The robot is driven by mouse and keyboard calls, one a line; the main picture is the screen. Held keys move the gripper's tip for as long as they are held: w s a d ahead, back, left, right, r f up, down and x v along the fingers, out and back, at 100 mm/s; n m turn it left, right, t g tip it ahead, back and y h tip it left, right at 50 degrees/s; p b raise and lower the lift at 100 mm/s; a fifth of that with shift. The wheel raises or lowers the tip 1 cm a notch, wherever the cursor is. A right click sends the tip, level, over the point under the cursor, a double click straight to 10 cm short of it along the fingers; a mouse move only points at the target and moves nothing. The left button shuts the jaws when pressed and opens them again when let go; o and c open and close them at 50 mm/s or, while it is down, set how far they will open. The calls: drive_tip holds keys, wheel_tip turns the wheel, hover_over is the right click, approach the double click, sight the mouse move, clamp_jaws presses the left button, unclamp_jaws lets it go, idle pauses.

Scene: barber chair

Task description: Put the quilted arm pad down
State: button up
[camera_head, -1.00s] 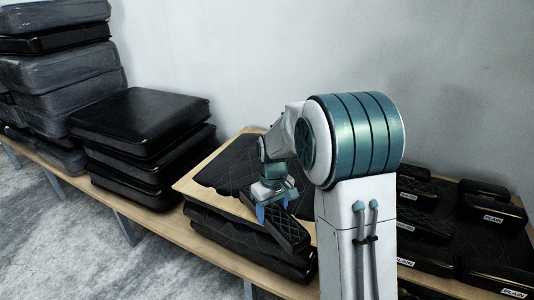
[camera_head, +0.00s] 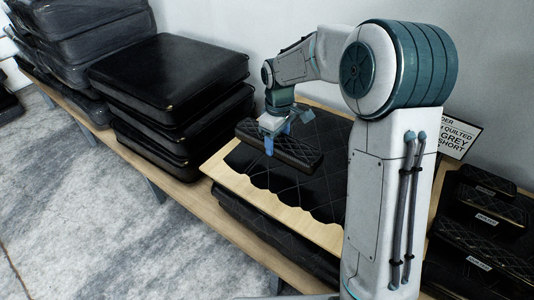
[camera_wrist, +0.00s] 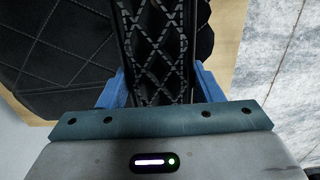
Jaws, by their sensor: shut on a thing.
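The quilted arm pad (camera_head: 283,147) is a long black block with pale diamond stitching. My gripper (camera_head: 277,134) is shut on it, with blue fingers on either side. In the head view the pad shows over a black quilted cover (camera_head: 300,175) with a wavy edge, which lies on a light wooden board (camera_head: 262,198). Whether the pad touches the cover is hard to tell. In the wrist view the pad (camera_wrist: 155,45) runs away from me between the blue fingers, with the quilted cover (camera_wrist: 60,50) beneath and beside it.
Stacked black cushions (camera_head: 175,85) stand left of the board, with wrapped cushions (camera_head: 85,35) farther left. Labelled black pads (camera_head: 485,215) lie at the right. The bench's front edge (camera_head: 215,228) borders the grey floor.

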sight(256, 140)
drive_tip(key=a+f, duration=0.1)
drive_tip(key=a, duration=0.1)
drive_tip(key=a+f, duration=0.1)
drive_tip(key=a, duration=0.1)
drive_tip(key=w+a+f, duration=0.1)
drive_tip(key=a, duration=0.1)
drive_tip(key=shift+f, duration=2.4)
drive_tip(key=shift+f, duration=0.1)
drive_tip(key=o, duration=1.3)
